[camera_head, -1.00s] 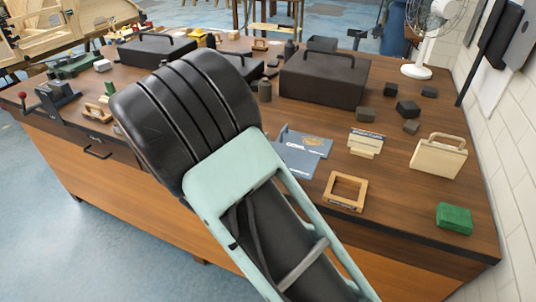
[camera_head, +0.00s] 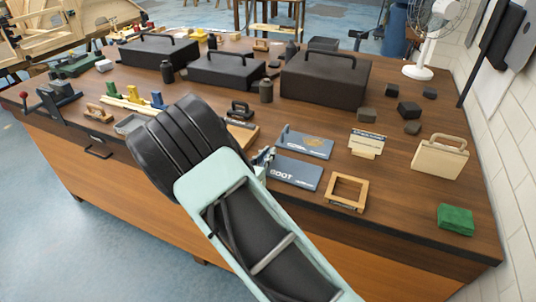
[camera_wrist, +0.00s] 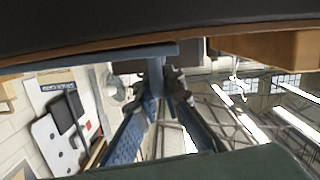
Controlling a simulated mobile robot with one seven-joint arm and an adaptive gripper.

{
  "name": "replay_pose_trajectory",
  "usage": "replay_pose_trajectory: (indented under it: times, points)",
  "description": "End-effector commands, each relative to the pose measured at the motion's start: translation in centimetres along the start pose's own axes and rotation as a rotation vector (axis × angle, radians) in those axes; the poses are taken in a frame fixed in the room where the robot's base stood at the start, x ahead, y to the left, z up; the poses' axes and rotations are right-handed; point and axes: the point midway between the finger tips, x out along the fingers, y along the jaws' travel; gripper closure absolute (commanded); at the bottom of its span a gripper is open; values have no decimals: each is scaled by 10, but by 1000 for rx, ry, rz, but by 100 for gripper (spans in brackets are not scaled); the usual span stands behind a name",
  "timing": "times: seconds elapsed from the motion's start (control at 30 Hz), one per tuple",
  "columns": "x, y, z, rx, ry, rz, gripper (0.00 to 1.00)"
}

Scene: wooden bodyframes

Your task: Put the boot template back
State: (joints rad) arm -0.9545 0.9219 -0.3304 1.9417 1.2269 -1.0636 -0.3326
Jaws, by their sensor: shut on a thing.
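The boot template (camera_head: 293,173) is a blue-grey plate marked BOOT. It lies level at the worktop's front, between a second blue plate and a wooden frame. My gripper (camera_head: 264,158) is at its left end, shut on it; the exact grip is partly hidden by my arm. In the wrist view my gripper's fingers (camera_wrist: 167,88) are close together, and a flat blue edge of the boot template (camera_wrist: 90,59) runs beside them. I cannot tell whether the plate touches the worktop or hovers just above it.
A second blue plate (camera_head: 306,144) with an upright tab lies just behind. A wooden frame (camera_head: 346,192) is close on the right. A cream labelled block (camera_head: 367,144), a cream handled block (camera_head: 440,157) and a green block (camera_head: 456,219) stand further right. Dark cases (camera_head: 325,80) stand behind.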

Motion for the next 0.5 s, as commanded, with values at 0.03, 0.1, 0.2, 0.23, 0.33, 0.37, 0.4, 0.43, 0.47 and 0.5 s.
replay_pose_trajectory:
  times: [0.03,0.1,0.2,0.23,0.33,0.37,0.4,0.43,0.47,0.5]
  points:
    - [0,1,-1,2,2,2,100]
    - [0,1,2,1,-4,1,85]
    - [0,1,2,1,-3,1,75]
    - [0,1,2,1,-3,1,75]
    - [0,0,1,1,-3,1,75]
    - [0,0,1,1,-3,1,75]
    - [0,0,1,1,-3,1,75]
    - [0,0,1,1,-3,1,75]
    - [-1,0,1,1,-3,1,75]
    - [-2,0,1,1,-3,0,75]
